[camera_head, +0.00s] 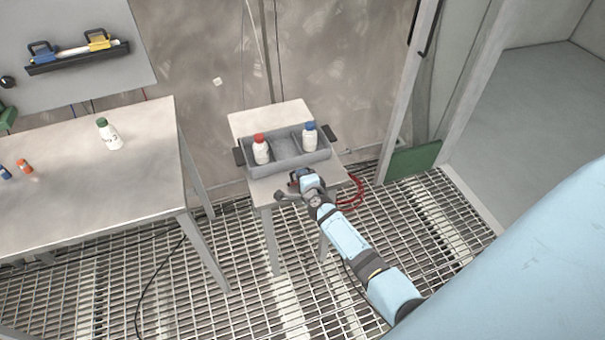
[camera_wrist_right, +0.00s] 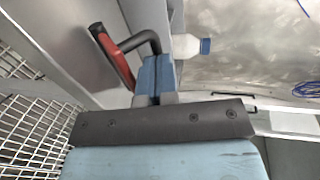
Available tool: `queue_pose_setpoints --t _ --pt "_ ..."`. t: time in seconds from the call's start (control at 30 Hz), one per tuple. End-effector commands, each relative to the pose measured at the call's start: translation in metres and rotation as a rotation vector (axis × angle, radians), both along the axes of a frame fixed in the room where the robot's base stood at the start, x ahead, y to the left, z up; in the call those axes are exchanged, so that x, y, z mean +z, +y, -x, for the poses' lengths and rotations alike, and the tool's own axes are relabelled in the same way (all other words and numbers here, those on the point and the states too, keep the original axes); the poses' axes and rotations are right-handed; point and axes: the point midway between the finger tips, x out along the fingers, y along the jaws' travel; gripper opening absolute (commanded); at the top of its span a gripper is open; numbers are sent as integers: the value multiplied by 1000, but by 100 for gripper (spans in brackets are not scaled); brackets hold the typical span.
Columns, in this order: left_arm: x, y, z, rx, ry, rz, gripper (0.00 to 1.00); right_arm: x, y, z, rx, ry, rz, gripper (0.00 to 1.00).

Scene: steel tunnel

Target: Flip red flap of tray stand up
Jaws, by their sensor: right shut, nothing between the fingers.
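The tray stand (camera_head: 262,120) is a small pale table against the wall. A grey tray (camera_head: 317,160) with dark end handles sits on it. In the right wrist view, a red flap (camera_wrist_right: 112,57) with a dark bent bar shows just left of my right fingers (camera_wrist_right: 157,70); the bar's end reaches close to the fingertips, and I cannot tell whether they touch. In the head view my right gripper (camera_head: 302,176) is at the stand's front edge, below the tray, and largely hides the flap. It is shut and empty. My left gripper is not in view.
A red-capped bottle (camera_head: 260,149) and a blue-capped bottle (camera_head: 309,136) stand in the tray. A larger table (camera_head: 90,185) at left holds a green-capped bottle (camera_head: 108,134). A red hose (camera_head: 357,190) lies right of the stand. Grating floor is open in front.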

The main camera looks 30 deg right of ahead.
Motion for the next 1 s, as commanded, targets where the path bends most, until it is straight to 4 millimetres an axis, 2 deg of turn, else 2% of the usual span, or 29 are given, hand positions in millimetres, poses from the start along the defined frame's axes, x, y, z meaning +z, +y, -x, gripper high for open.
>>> queue_pose_setpoints --t 0.3,1.0 --pt "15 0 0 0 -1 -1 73 5 -3 -10 -2 -1 2 0" --pt "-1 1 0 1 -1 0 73 2 -9 -40 -1 -2 -1 0"
